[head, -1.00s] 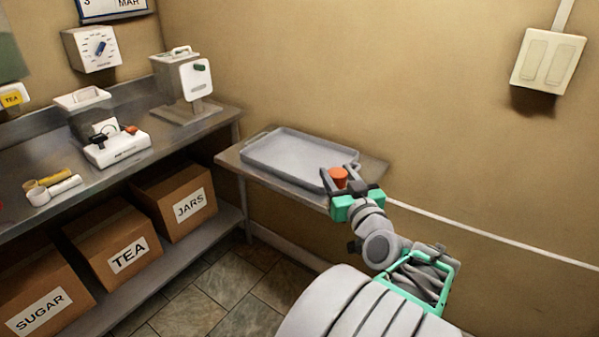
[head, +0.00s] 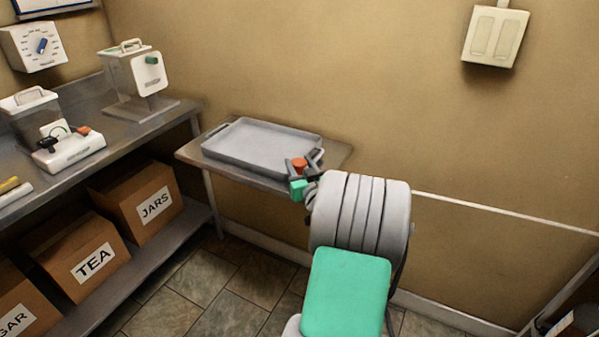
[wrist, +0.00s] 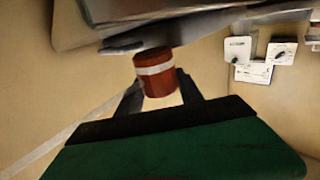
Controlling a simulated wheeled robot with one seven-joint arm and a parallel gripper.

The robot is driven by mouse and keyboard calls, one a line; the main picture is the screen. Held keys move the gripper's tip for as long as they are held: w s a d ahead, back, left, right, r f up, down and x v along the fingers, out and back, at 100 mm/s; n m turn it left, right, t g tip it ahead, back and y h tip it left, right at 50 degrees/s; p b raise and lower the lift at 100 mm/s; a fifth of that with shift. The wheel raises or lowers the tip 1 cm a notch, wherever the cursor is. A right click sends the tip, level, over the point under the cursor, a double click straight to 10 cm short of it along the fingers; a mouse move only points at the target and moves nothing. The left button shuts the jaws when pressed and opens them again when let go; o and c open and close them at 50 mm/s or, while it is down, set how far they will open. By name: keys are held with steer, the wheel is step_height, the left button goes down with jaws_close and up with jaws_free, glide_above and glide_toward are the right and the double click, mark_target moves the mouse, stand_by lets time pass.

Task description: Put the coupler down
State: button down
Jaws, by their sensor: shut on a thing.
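The coupler is a short orange-red cylinder (head: 299,164). In the wrist view the coupler (wrist: 155,72) shows a white band around it. My gripper (head: 305,165) is shut on it, with a dark finger on each side. In the head view the coupler is at the right front corner of the grey tray (head: 262,146). I cannot tell whether it touches the tray or the side table. My arm hides part of the gripper in the head view.
The tray lies on a small metal side table (head: 190,152) against the wall; its visible floor is empty. A longer counter (head: 100,135) at left holds a white device (head: 68,148) and a dispenser (head: 140,75). Labelled boxes (head: 140,200) stand on the shelf below.

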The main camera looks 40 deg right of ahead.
steer(key=shift+f+b, duration=0.35)
steer(key=shift+f, duration=1.1)
steer(key=c, duration=0.8)
jaws_free()
steer(key=shift+o, duration=0.2)
steer(key=shift+r, duration=0.1)
